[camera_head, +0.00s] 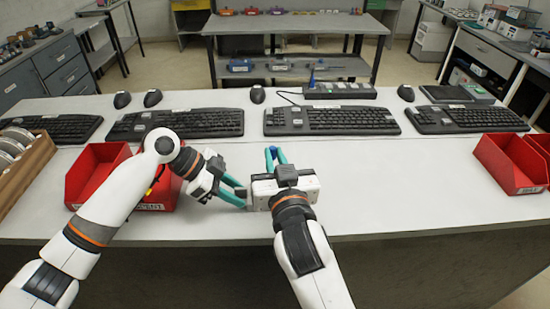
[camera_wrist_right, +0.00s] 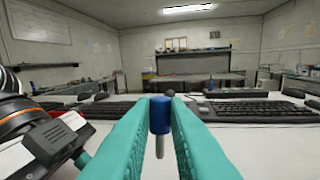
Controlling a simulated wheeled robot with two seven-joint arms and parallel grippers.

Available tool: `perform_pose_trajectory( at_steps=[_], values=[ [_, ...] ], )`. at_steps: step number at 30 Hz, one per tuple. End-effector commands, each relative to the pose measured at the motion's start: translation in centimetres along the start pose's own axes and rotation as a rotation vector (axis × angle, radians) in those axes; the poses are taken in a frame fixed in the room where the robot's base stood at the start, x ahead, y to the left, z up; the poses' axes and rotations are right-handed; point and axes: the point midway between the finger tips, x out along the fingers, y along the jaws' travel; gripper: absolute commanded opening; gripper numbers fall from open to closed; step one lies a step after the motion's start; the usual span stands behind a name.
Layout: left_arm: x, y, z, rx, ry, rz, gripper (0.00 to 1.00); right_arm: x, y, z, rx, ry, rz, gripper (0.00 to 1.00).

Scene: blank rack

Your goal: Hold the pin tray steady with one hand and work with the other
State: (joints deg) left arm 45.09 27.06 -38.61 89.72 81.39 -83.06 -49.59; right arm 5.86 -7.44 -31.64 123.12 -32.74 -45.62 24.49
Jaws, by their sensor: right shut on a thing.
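My right gripper (camera_head: 276,153) is shut on a blue pin, its fingers pointing away toward the keyboards. In the right wrist view the blue pin (camera_wrist_right: 160,115) is upright between the teal fingertips, with its metal shank pointing down. My left gripper (camera_head: 243,197) is low over the front of the white table, beside the right gripper's body. Its teal fingers are apart, with tips close to that body; whether something is between them is hidden. I cannot make out the pin tray for certain; the right gripper and wrist cover the place by the left fingertips.
A long black rack (camera_head: 345,92) with a blue upright piece stands at the back, behind a row of black keyboards (camera_head: 330,120). Red bins stand left (camera_head: 90,165) and right (camera_head: 510,165). A wooden box of discs (camera_head: 22,160) is far left. The table right of centre is clear.

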Motion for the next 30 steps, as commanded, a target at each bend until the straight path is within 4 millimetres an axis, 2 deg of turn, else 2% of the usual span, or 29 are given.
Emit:
perform_pose_trajectory(
  at_steps=[5, 12, 18, 23, 30],
  values=[
    [-2.6, 0.1, 0.0, 0.001, 0.001, 0.005, 0.32, 0.0, 0.0, 0.0, 0.0, 0.0, 0.0, 0.0],
    [-7.8, 0.1, 0.0, 0.0, 0.001, 0.005, 0.32, 0.0, 0.0, 0.0, 0.0, 0.0, 0.0, 0.0],
    [-10.8, 0.1, 0.0, 0.0, 0.001, 0.003, 0.32, 0.0, 0.0, 0.0, 0.0, 0.0, 0.0, 0.0],
    [-11.8, 0.0, 0.0, 0.001, 0.0, 0.001, 0.32, 0.0, 0.0, 0.0, 0.0, 0.0, 0.0, 0.0],
    [-11.8, 0.0, 0.0, 0.0, 0.0, 0.001, 0.32, 0.0, 0.0, 0.0, 0.0, 0.0, 0.0, 0.0]
  ],
)
